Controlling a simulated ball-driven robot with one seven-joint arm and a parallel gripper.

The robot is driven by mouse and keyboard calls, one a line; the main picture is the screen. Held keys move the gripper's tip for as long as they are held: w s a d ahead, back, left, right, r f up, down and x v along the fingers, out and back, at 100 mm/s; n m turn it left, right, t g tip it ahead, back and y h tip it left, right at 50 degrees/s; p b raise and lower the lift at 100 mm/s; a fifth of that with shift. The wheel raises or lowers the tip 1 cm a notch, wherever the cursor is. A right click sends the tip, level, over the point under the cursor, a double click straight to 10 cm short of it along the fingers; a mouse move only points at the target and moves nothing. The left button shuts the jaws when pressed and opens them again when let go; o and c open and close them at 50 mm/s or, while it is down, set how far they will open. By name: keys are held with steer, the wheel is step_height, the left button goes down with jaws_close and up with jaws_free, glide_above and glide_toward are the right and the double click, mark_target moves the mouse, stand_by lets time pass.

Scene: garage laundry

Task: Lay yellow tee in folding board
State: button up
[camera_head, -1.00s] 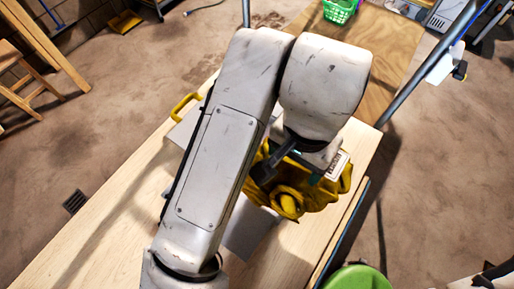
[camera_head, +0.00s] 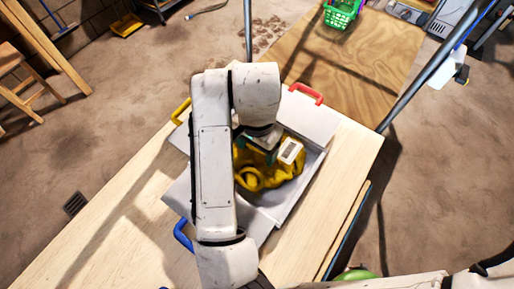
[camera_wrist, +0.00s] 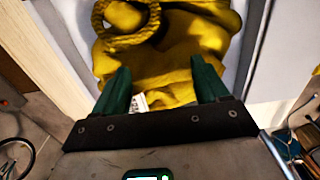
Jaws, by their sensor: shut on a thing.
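The yellow tee (camera_head: 262,180) is a crumpled heap over the middle of the grey folding board (camera_head: 308,118). In the wrist view the tee (camera_wrist: 185,75) fills the space ahead of and between the green fingers, with a ring-like rolled collar at the top and a small white tag. My gripper (camera_head: 262,148) is over the tee and shut on its cloth; it also shows in the wrist view (camera_wrist: 160,68). The board lies on the light wooden table, with red (camera_head: 306,92), yellow (camera_head: 181,110) and blue (camera_head: 183,236) handles. My arm hides part of its left side.
The wooden table (camera_head: 105,220) has bare room at the lower left. A plywood sheet (camera_head: 350,60) with a green basket (camera_head: 341,13) lies beyond it. A metal pole (camera_head: 430,65) stands at the right. A round green thing (camera_head: 356,274) is at the lower edge.

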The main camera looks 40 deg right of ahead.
mark_target(257, 151)
steer(key=shift+f, duration=0.45)
steer(key=shift+f, duration=0.15)
steer(key=o, duration=1.5)
steer(key=shift+c, duration=0.2)
step_height(257, 151, up, 12)
steer(key=p, duration=0.1)
steer(key=shift+r+p, duration=0.2)
steer(key=shift+p, duration=0.1)
